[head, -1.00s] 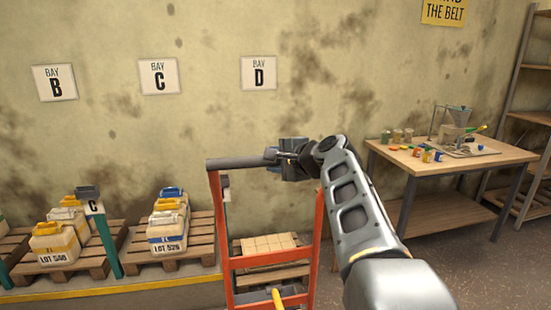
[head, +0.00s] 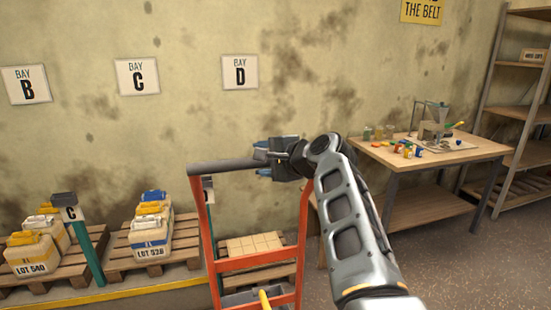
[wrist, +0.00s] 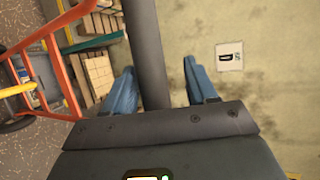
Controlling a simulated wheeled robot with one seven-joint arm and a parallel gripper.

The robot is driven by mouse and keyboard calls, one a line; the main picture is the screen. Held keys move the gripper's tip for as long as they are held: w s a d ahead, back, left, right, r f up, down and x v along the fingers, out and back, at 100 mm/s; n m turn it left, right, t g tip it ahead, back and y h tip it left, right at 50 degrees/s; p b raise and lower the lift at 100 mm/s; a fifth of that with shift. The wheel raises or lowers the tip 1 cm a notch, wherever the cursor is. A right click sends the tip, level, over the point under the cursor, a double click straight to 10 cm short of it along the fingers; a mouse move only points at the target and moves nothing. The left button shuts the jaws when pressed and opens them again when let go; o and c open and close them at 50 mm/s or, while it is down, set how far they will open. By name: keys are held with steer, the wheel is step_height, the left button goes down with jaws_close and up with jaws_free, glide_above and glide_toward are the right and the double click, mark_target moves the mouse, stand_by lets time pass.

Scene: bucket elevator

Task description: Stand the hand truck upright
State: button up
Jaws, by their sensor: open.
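The orange-red hand truck (head: 303,228) is in the lower middle of the head view, with a dark grey handle bar (head: 222,166) across its top. Its foot is out of frame, and I cannot tell its exact tilt. My gripper (head: 262,158) is at the right end of the bar. The orange frame (wrist: 70,75) shows at the left of that view.
Pallets (head: 165,258) with lot boxes stand along the wall at left, beside a teal bay C post (head: 90,247). A pallet with pale blocks (head: 250,247) is behind the hand truck. A wooden workbench (head: 440,154) and shelving (head: 505,90) are at right. Open floor lies at lower right.

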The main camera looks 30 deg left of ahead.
steer(key=shift+f+v, duration=0.15)
steer(key=shift+v, duration=1.1)
steer(key=shift+f+v, duration=0.15)
steer(key=shift+v, duration=1.15)
steer(key=shift+s+d, duration=0.15)
